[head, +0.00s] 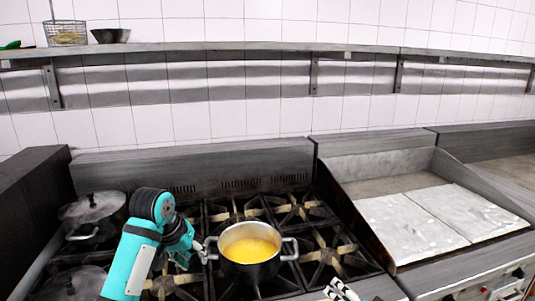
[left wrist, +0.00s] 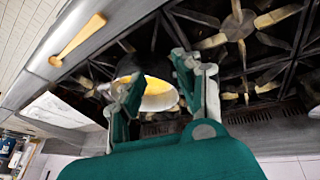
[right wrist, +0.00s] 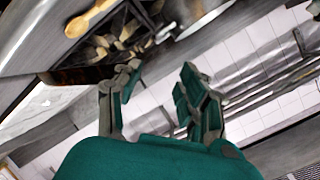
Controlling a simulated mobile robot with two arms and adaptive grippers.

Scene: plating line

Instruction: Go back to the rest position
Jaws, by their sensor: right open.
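My left gripper (head: 203,250) is beside the left handle of a steel pot (head: 252,270) of yellow food on the stove. In the left wrist view my left gripper (left wrist: 165,85) has its fingers apart with nothing between them, and the pot (left wrist: 160,102) shows behind them. I cannot tell whether it touches the handle. My right gripper (right wrist: 160,95) is open and empty in the right wrist view. In the head view, pale and dark pieces at the bottom edge look like its fingertips (head: 342,291).
A wooden spoon (left wrist: 78,38) lies on the stove's front ledge. A lidded pot (head: 92,215) stands at the back left. A griddle (head: 420,222) is to the right of the burners. A wall shelf (head: 230,47) holds a wire basket (head: 66,34) and a dark bowl (head: 110,36).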

